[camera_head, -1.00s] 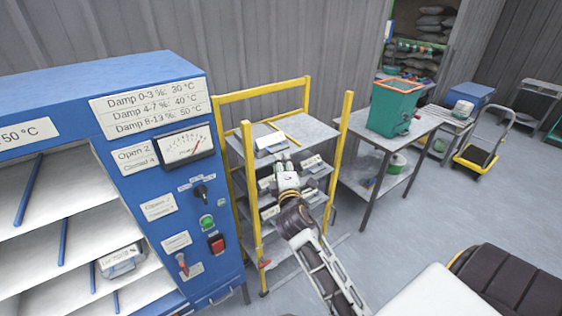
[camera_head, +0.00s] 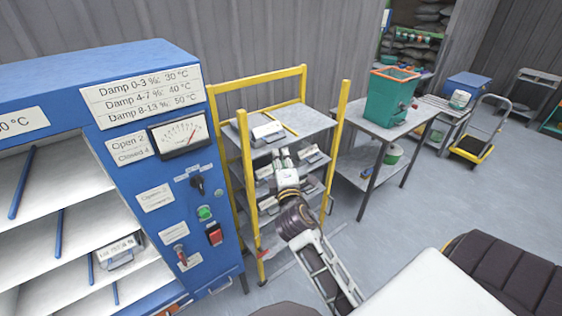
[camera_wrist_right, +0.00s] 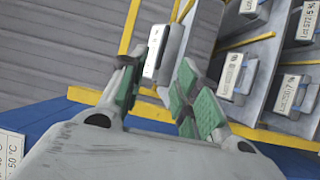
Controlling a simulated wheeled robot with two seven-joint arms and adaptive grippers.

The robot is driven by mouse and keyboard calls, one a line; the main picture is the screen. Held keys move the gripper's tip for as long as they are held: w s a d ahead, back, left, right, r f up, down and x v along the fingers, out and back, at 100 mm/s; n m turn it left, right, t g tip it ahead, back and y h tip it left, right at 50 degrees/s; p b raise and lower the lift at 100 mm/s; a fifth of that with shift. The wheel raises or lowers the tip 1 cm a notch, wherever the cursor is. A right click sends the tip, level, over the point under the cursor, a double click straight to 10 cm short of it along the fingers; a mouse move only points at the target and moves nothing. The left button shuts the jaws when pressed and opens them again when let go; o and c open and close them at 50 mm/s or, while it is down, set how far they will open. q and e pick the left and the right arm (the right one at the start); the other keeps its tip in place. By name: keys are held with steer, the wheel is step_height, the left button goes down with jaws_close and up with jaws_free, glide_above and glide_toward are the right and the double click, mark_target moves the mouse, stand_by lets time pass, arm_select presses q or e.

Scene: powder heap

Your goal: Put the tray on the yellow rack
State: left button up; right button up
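The yellow rack (camera_head: 249,183) stands right of the blue cabinet. A grey tray with a white label (camera_head: 268,132) lies on its top shelf; it also shows in the right wrist view (camera_wrist_right: 155,57), beyond the gap between the fingers. Several labelled trays, one of them at the right (camera_head: 310,153), sit on lower levels, partly hidden by my arm. My right gripper (camera_head: 282,155) is in front of the rack, just below the top tray in the picture. Its green-padded fingers (camera_wrist_right: 160,95) are apart with nothing visibly held. My left gripper is not in view.
The blue cabinet (camera_head: 160,205) at the left has open shelves, with one labelled tray (camera_head: 120,250) on a lower one. Right of the rack, a grey table (camera_head: 352,122) carries a green hopper (camera_head: 390,98). A hand cart (camera_head: 472,148) stands farther right; open floor lies between.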

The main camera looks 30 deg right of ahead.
stand_by(0.3)
steer(key=a+f+m+g+y, duration=0.1)
steer(key=a+f+g+y, duration=0.2)
steer(key=f, duration=1.4)
steer(key=a+f+m+g+y, duration=0.1)
steer(key=a+f+g+y, duration=0.15)
steer(key=f, duration=1.55)
steer(key=s+a+f+m+g, duration=0.15)
steer(key=s+f, duration=0.55)
steer(key=f, duration=0.7)
steer(key=s+d+f+m+g+y, duration=0.2)
steer(key=s+f+m+g, duration=0.35)
steer(key=s+f, duration=1.85)
steer(key=s+d+f+m+g, duration=0.1)
steer(key=s+d+m+g, duration=0.1)
steer(key=s, duration=1.2)
steer(key=shift+s+f+g, duration=0.35)
steer(key=shift+f+g, duration=0.05)
steer(key=shift+g, duration=0.15)
steer(key=shift+h, duration=0.25)
